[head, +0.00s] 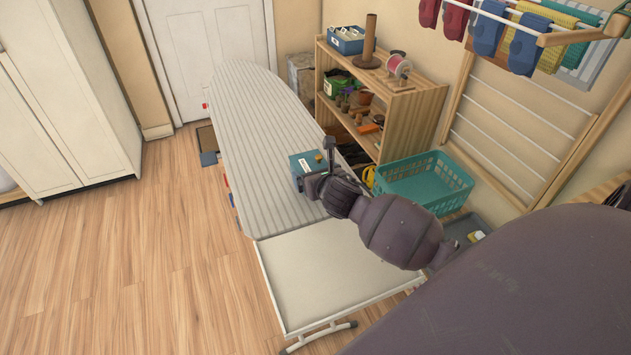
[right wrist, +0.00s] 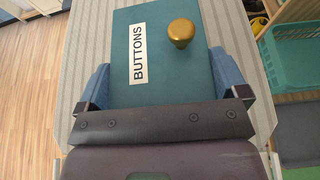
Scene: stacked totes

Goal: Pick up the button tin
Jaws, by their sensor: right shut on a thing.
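The button tin (head: 304,164) is a teal-blue box near the right edge of the ironing board. In the right wrist view the tin (right wrist: 190,75) shows a teal lid with a white BUTTONS label (right wrist: 138,54) and a round brass knob (right wrist: 181,32). My right gripper (head: 317,172) reaches in from the right. In the right wrist view its fingers (right wrist: 165,85) sit on either side of the tin and are shut on it. Whether the tin touches the board cannot be told. My left gripper is in neither view.
The striped ironing board (head: 245,110) is otherwise bare, with a white panel (head: 320,270) at its near end. A teal basket (head: 425,185) stands right of my gripper. A wooden shelf (head: 410,105) with several items stands behind. Wooden floor (head: 130,260) is clear at left.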

